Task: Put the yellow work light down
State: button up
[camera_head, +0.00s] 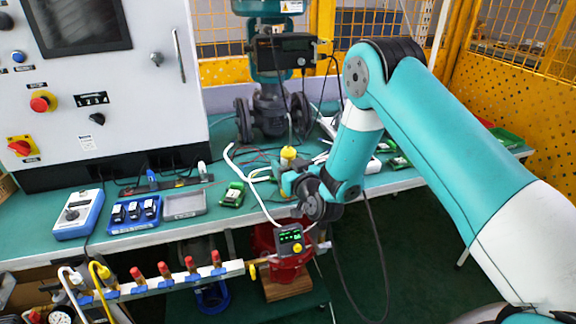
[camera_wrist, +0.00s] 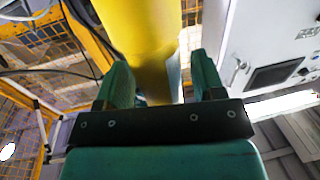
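The yellow work light (camera_head: 288,156) shows as a small upright yellow body with a pale top, at the middle of the head view above the green bench. In the wrist view the yellow work light (camera_wrist: 150,45) is a large yellow cylinder between the two green fingers. My gripper (camera_head: 287,176) is at the front part of the bench, at the light's lower part. In the wrist view my gripper (camera_wrist: 160,85) appears shut on the light, with one finger on each side. The lower end of the light is hidden by the gripper.
The green bench (camera_head: 225,222) carries a blue meter (camera_head: 80,213), a blue tray of black modules (camera_head: 133,213), a grey tray (camera_head: 184,204) and a green circuit board (camera_head: 232,195). A bent white tube (camera_head: 249,184) passes beside my gripper. A valve (camera_head: 272,105) stands behind.

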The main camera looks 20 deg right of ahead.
jog(key=shift+r, duration=0.2)
jog(key=shift+s+f+b, duration=0.3)
jog(key=shift+s+b, duration=0.1)
jog(key=shift+b, duration=0.55)
jog(key=s+a+r+n+g+b, duration=0.1)
jog(key=s+g, duration=0.5)
jog(key=s, duration=0.6)
jog(key=s+a+r+n+g+y+b, duration=0.1)
jog(key=s+r+g, duration=0.4)
jog(key=s, duration=0.8)
jog(key=s+a+r+n+g+b, duration=0.2)
jog(key=s+g, duration=0.4)
jog(key=s, duration=0.7)
jog(key=shift+s+a+r+n+g+b, duration=0.25)
jog(key=shift+r+n+g+b, duration=0.2)
jog(key=shift+r+b, duration=0.55)
